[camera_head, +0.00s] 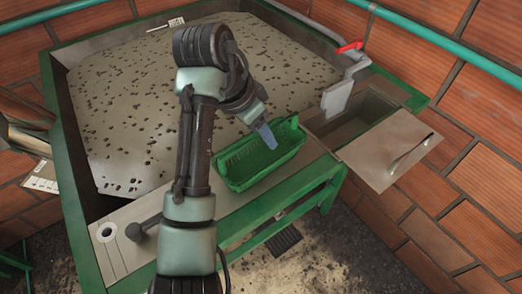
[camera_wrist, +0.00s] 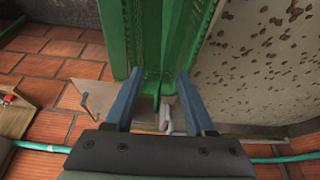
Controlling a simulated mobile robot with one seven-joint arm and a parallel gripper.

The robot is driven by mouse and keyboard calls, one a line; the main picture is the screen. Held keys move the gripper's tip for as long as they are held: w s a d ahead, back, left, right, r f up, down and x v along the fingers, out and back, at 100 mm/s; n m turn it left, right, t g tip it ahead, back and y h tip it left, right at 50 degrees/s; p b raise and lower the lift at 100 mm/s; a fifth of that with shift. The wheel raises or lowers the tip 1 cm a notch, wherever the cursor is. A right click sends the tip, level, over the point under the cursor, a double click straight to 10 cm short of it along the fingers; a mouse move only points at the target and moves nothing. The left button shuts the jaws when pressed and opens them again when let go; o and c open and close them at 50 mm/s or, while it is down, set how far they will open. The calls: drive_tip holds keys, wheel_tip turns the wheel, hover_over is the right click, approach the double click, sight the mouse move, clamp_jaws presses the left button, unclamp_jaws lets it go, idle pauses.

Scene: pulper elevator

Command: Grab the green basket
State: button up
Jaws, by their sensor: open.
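The green basket (camera_head: 235,172) is a long perforated trough on the front ledge of the station, right of my forearm. My gripper (camera_head: 268,138) is at the basket's right end, close to its far rim, pointing down. In the head view I cannot tell whether it touches the rim. In the wrist view, the blue fingers of my gripper (camera_wrist: 158,74) are spread apart, with the end of the green basket (camera_wrist: 150,35) ahead of and between the tips. Nothing is clamped.
A wide speckled basin (camera_head: 130,110) lies behind the basket. To the right are an open bin (camera_head: 350,118), a metal lid with a handle (camera_head: 388,155) and a red-handled lever (camera_head: 349,47). Brick walls (camera_head: 475,130) and a green pipe (camera_head: 440,40) bound the right side.

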sight(265, 160)
drive_tip(key=p+x, duration=0.1)
drive_tip(key=x, duration=0.3)
drive_tip(key=shift+a+f, duration=0.1)
drive_tip(key=shift+f, duration=0.05)
drive_tip(key=shift+c, duration=0.3)
clamp_jaws()
drive_tip(key=shift+w, duration=0.1)
